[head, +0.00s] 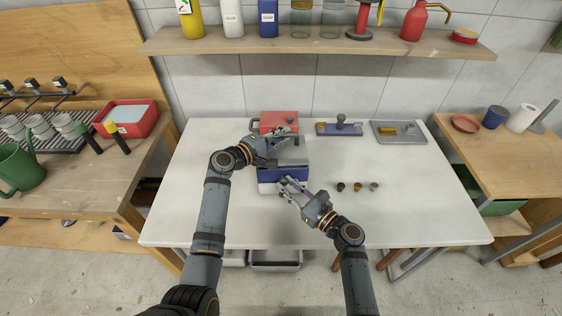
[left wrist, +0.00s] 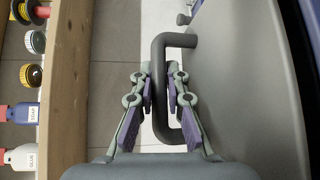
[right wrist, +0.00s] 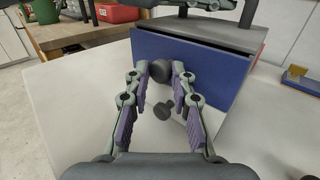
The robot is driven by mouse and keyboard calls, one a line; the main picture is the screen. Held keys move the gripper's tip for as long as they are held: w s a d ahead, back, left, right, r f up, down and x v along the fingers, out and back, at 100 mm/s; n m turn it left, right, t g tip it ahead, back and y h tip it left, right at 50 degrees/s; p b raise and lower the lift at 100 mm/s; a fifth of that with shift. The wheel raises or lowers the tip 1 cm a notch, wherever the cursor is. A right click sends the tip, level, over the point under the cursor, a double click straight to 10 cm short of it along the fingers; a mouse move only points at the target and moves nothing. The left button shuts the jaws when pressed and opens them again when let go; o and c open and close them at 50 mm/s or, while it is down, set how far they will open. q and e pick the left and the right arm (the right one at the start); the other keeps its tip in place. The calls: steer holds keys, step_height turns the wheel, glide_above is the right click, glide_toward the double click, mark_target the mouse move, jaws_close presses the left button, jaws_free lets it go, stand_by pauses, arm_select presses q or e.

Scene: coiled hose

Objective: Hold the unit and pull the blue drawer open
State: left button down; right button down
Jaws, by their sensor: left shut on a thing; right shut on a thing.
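The unit (head: 296,153) stands on the white table with a grey top, a blue drawer (head: 291,173) at the front and a white front below it. My left gripper (head: 279,146) is shut on the dark bar handle (left wrist: 160,85) on the unit's top; the bar runs between its fingers in the left wrist view. My right gripper (head: 287,184) is at the front, shut on the dark round knob (right wrist: 159,70) of the blue drawer (right wrist: 205,66). A dark gap shows along the drawer's top edge; how far it is out I cannot tell. A lower knob (right wrist: 163,110) sits on the white front.
A red case (head: 279,118) lies behind the unit. A blue holder (head: 339,129) and a grey tray (head: 399,132) are at the back right. The table's front is clear. A shelf (head: 320,43) hangs above.

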arm_select(q)
steer(key=shift+f, duration=0.1)
arm_select(e)
steer(key=s, duration=0.8)
steer(key=shift+d, duration=0.2)
steer(key=c, duration=1.2)
jaws_free()
steer(key=shift+s, duration=0.1)
steer(key=v, duration=0.4)
steer(key=shift+s+d, duration=0.1)
steer(key=shift+d, duration=0.1)
arm_select(q)
steer(key=c, duration=1.3)
jaws_free()
